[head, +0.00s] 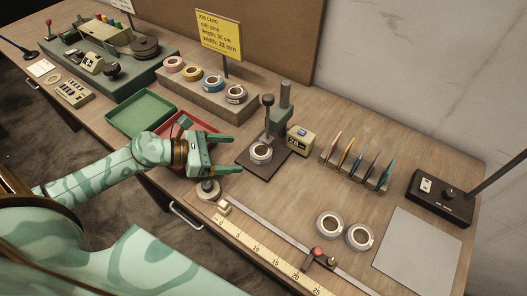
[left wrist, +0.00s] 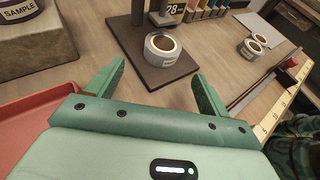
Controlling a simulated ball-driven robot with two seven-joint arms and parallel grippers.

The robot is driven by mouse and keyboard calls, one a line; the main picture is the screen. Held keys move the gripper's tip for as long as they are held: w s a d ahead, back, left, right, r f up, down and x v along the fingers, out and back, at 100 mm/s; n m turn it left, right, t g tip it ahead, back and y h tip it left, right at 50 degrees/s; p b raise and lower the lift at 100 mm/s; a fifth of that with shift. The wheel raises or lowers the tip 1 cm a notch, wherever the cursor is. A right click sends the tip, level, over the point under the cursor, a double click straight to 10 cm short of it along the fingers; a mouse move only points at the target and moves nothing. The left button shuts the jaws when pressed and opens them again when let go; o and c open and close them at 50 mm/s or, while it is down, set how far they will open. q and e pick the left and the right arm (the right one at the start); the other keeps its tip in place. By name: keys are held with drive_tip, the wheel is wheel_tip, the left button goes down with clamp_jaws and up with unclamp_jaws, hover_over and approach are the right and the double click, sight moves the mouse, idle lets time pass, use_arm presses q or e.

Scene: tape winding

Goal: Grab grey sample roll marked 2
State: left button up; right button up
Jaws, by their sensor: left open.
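A grey-white roll (head: 261,152) sits on a dark square plate under a small press; the left wrist view also shows it (left wrist: 162,48). Two similar grey-white rolls, a left one (head: 329,224) and a right one (head: 360,236), lie on the bench at the front right. The marks on these rolls are too small to read, so I cannot tell which is marked 2. My left gripper (head: 235,153) is open and empty, its fingers pointing toward the roll on the plate, a short gap away. It also shows in the left wrist view (left wrist: 160,72). My right gripper is not in view.
A display reading 28 (head: 300,139) stands beside the press. A rack of coloured cards (head: 355,163) is to its right. A red tray (head: 212,126) lies beneath my left gripper, beside a green tray (head: 139,112). A ruler (head: 265,247) runs along the front edge.

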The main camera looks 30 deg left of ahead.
sight(268, 151)
use_arm(q)
drive_tip(key=x, duration=0.3)
drive_tip(key=shift+d+r, duration=0.15)
drive_tip(key=shift+d, duration=0.05)
drive_tip(key=shift+w+d, duration=0.8)
drive_tip(key=shift+w, duration=0.15)
drive_tip(key=x, duration=0.2)
drive_tip(key=shift+w+d, duration=0.25)
drive_tip(key=shift+d, duration=0.1)
drive_tip(key=shift+w+d+f, duration=0.2)
drive_tip(key=c, duration=1)
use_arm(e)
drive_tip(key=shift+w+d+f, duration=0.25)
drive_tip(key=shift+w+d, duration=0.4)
